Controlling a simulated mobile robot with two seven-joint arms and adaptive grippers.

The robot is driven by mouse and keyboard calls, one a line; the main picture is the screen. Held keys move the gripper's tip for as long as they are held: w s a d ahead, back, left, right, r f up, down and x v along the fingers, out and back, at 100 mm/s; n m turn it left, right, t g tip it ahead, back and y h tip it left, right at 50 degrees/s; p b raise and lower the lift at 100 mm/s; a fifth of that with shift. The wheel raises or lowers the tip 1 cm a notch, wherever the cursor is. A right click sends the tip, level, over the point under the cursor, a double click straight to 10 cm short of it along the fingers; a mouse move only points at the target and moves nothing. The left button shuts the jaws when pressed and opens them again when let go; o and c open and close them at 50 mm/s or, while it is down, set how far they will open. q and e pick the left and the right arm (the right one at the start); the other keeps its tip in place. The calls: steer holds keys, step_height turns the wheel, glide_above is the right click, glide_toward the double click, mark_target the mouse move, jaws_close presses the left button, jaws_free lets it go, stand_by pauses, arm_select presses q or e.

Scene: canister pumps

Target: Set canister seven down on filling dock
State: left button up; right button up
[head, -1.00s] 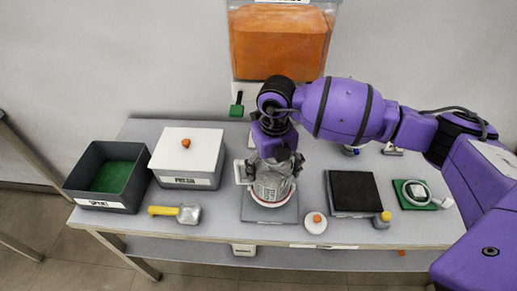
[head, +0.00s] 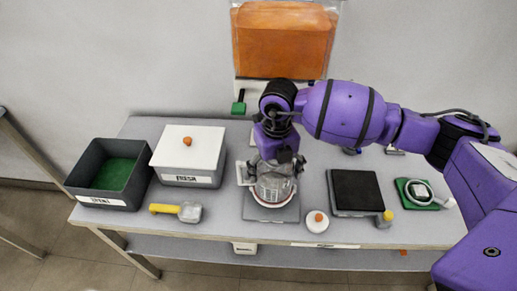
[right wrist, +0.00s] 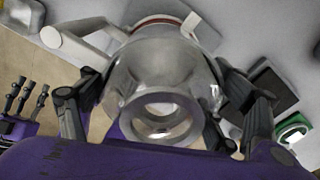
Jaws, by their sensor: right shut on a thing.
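My right gripper (head: 275,168) is shut on a clear, greyish canister (head: 273,188) with a red ring at its base and a pale handle at its left. The canister is upright, over a flat grey plate (head: 285,215) at the middle front of the table. I cannot tell whether its base touches the plate. In the right wrist view, the fingers flank the canister (right wrist: 160,80), and its round opening faces the camera. No number is readable. My left gripper (right wrist: 25,98) shows only at that view's left edge; its jaw state is unclear.
A dark open bin (head: 82,180) and a white-lidded box (head: 188,148) stand left. A yellow-handled tool (head: 178,211) lies before them. A white round lid (head: 317,222) sits close right of the plate, then a black pad (head: 355,190) and a green pad (head: 420,201). An orange tank (head: 285,40) hangs behind.

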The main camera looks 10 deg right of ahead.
arm_select(q)
steer(key=shift+w, duration=0.1)
arm_select(e)
steer(key=shift+f, duration=0.2)
steer(key=shift+f, duration=0.35)
arm_select(q)
steer(key=shift+w+d, duration=0.3)
steer(key=shift+w, duration=0.1)
arm_select(e)
steer(key=shift+f, duration=0.1)
arm_select(q)
steer(key=shift+s+f, duration=0.1)
arm_select(e)
steer(key=shift+f, duration=0.15)
steer(key=o, duration=1.6)
arm_select(q)
steer(key=shift+s+a+f, duration=0.15)
steer(key=shift+s+a, duration=0.2)
steer(key=shift+s, duration=0.3)
arm_select(e)
steer(key=shift+o, duration=0.2)
